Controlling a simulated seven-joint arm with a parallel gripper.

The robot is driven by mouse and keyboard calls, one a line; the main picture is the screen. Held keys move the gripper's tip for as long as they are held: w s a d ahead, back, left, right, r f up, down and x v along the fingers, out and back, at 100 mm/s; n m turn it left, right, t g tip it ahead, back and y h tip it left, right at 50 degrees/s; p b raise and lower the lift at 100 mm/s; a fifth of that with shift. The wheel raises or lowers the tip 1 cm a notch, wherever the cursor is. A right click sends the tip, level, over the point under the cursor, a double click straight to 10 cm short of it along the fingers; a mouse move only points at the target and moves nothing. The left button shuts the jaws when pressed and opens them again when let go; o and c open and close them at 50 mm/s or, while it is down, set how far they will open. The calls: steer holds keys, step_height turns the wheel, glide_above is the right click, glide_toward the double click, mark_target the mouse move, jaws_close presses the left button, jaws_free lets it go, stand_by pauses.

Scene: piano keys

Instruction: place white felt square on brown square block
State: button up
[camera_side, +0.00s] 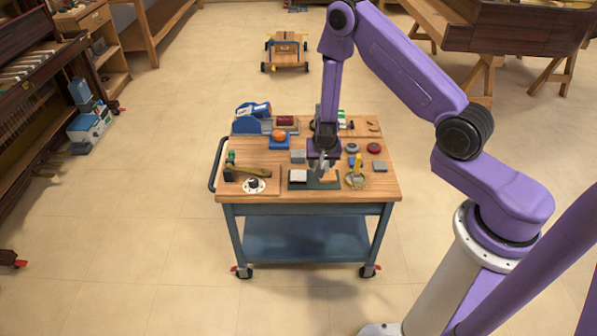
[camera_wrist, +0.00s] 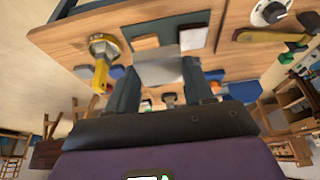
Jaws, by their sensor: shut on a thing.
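My gripper (camera_side: 322,168) is low over the front middle of the cart top. In the wrist view its two fingers (camera_wrist: 160,82) are shut on a flat, pale grey square (camera_wrist: 158,67), held above the table. I cannot tell from its shade whether this is the white felt. A brown square block (camera_wrist: 145,42) lies just beyond it on a dark mat (camera_wrist: 170,20). A whitish square (camera_wrist: 193,37) lies beside the block on the mat; it also shows left of my gripper in the side view (camera_side: 298,176). The side view shows the brown block (camera_side: 331,174) partly hidden by my gripper.
A yellow-handled tool on a round base (camera_side: 357,172) stands close on the right. A hammer (camera_side: 250,171) and a white disc with a dark knob (camera_side: 253,185) lie on the left. Blocks and a blue-and-white tool (camera_side: 253,109) crowd the back.

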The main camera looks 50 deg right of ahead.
steer(key=w+f, duration=0.3)
steer(key=w, duration=0.3)
glide_toward(299, 174)
steer(key=shift+w+d+f, duration=0.2)
steer(key=shift+d+f, duration=0.2)
steer(key=shift+d, duration=0.3)
steer(key=shift+w+d+f, duration=0.1)
steer(key=shift+w+f, duration=0.65)
steer(key=shift+f, duration=1.6)
steer(key=shift+f, duration=0.15)
steer(key=o, duration=1)
